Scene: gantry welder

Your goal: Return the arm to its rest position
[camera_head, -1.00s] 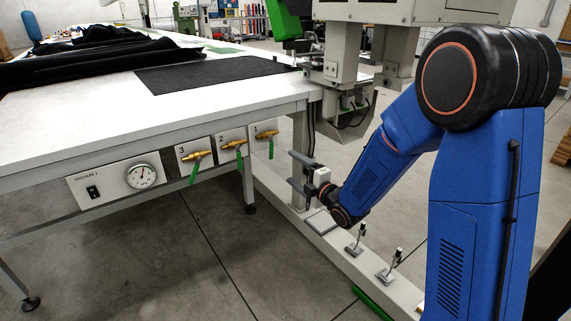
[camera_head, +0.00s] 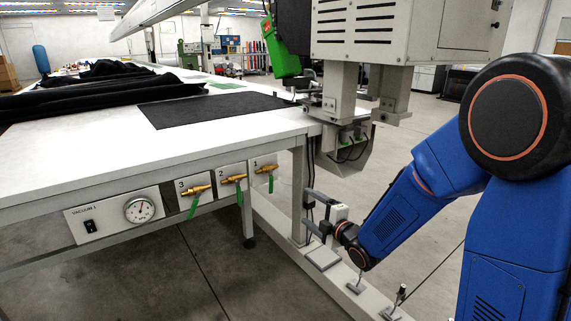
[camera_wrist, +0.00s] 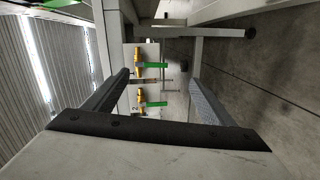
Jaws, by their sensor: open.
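My blue arm (camera_head: 440,185) folds down at the right of the head view. My gripper (camera_head: 308,208) is at its lower end, in front of the table's corner leg and above the grey floor rail. Its two fingers are apart with nothing between them. In the wrist view the open fingers of my gripper (camera_wrist: 160,88) frame brass valves with green handles some way ahead. No object is held.
The white table (camera_head: 95,155) carries black fabric (camera_head: 210,108). Its front has a vacuum panel (camera_head: 115,215) and several brass valves (camera_head: 235,179). The welder's gantry (camera_head: 375,60) stands behind. Small levers (camera_head: 398,295) rise from the floor rail (camera_head: 325,258). Floor left of the rail is clear.

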